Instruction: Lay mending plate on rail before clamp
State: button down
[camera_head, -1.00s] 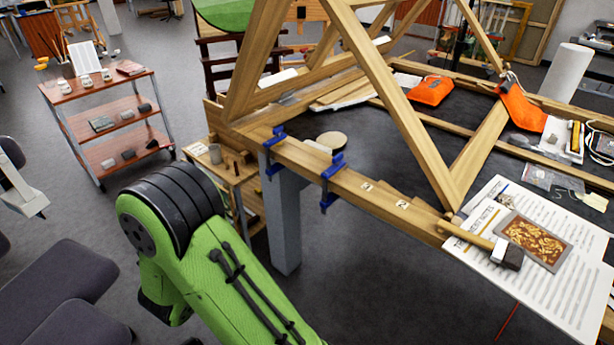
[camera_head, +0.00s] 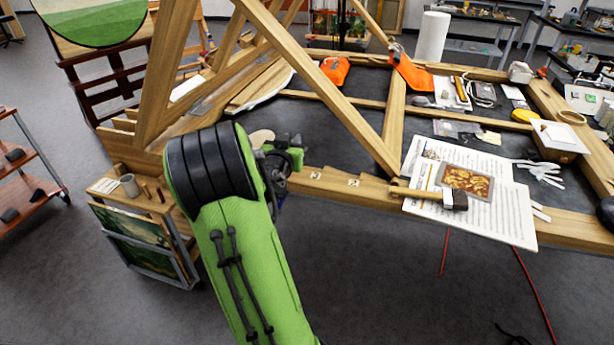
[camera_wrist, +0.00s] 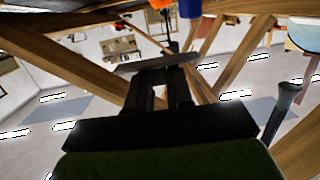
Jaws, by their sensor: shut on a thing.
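My gripper (camera_wrist: 172,88) is shut on a flat grey plate, which I take to be the mending plate (camera_wrist: 150,64); it shows nearly edge-on across the fingertips in the wrist view. In the head view my green arm reaches to the front rail (camera_head: 335,186) of the wooden frame, and my gripper is largely hidden behind the arm's black joint. The plate cannot be made out there. A blue part, perhaps a clamp (camera_wrist: 190,8), shows at the top of the wrist view. The clamps are mostly hidden by my arm in the head view. I cannot tell whether the plate touches the rail.
Diagonal timbers (camera_head: 325,85) rise above the rail. Orange pouches (camera_head: 412,72) lie farther back. A small cart (camera_head: 150,215) stands left of my arm.

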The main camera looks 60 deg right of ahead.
aim_at(307, 177)
jog(key=s, duration=0.1)
jog(key=s+d+g, duration=0.1)
jog(key=s+d+m, duration=0.1)
jog(key=shift+s+r, duration=0.15)
jog(key=shift+r, duration=0.2)
notch_tip(307, 177, down, 10)
jog(key=b, duration=0.4)
jog(key=shift+r, duration=0.1)
jog(key=shift+f, duration=0.2)
jog(key=c, duration=1)
grip_release()
jog(key=shift+r, duration=0.1)
